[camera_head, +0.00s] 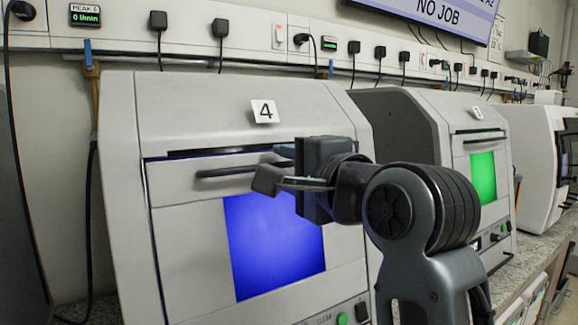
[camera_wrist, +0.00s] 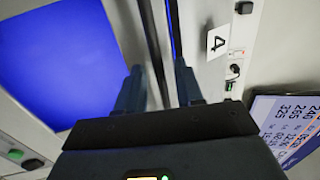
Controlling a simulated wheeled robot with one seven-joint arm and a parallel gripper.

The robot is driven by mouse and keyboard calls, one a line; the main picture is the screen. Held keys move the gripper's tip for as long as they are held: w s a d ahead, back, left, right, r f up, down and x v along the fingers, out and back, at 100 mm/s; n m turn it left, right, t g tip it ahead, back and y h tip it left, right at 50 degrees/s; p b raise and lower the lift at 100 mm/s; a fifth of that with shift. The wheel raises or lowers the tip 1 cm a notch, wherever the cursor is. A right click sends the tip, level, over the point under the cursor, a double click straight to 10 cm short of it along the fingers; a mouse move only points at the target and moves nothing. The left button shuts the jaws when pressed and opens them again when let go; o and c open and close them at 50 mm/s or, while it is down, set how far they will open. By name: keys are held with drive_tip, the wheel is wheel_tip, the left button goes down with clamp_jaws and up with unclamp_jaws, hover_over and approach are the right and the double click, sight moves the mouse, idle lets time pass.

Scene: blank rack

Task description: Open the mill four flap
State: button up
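Mill four (camera_head: 125,120) is a pale grey cabinet marked with a "4" label (camera_head: 263,111); the label also shows in the wrist view (camera_wrist: 217,43). Its front flap (camera_head: 185,235) has a glowing blue window (camera_head: 262,240) and looks shut. A dark bar handle (camera_head: 222,172) runs across the flap's upper part, below a dark slot. My gripper (camera_head: 275,166) is at the handle's right part and hides that end. In the wrist view, my gripper's two fingers (camera_wrist: 159,85) are apart, with the handle (camera_wrist: 150,40) running between them. I cannot tell whether either finger touches it.
A second mill (camera_head: 400,110) with a green window (camera_head: 482,177) stands close on the right, and another white machine (camera_head: 535,155) beyond it. A wall rail with plugs and cables runs behind. A screen (camera_head: 435,12) reads "NO JOB". Buttons (camera_head: 342,319) sit below the flap.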

clamp_jaws()
idle(1.3)
